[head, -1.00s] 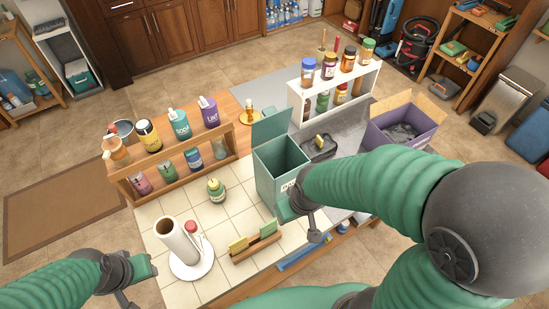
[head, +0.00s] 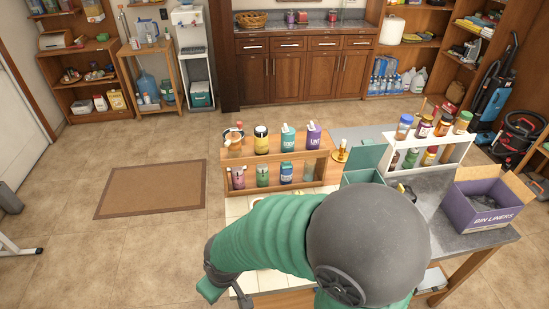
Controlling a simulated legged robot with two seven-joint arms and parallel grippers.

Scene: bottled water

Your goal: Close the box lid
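The green box (head: 349,179) stands on the workbench with its flat lid (head: 369,157) raised at the back. Its front and lower part are hidden behind the large round joint of my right arm. My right arm crosses the front of the picture towards the left. Its gripper (head: 226,292) is low over the front left of the bench, well left of the box. Its fingertips are too near the bottom edge to show whether they are open. My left gripper is out of view.
A wooden rack (head: 318,168) of bottles stands left of the box. A white rack (head: 458,146) with jars stands right of it. A purple bin-liner box (head: 484,214) with open flaps sits at the bench's right.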

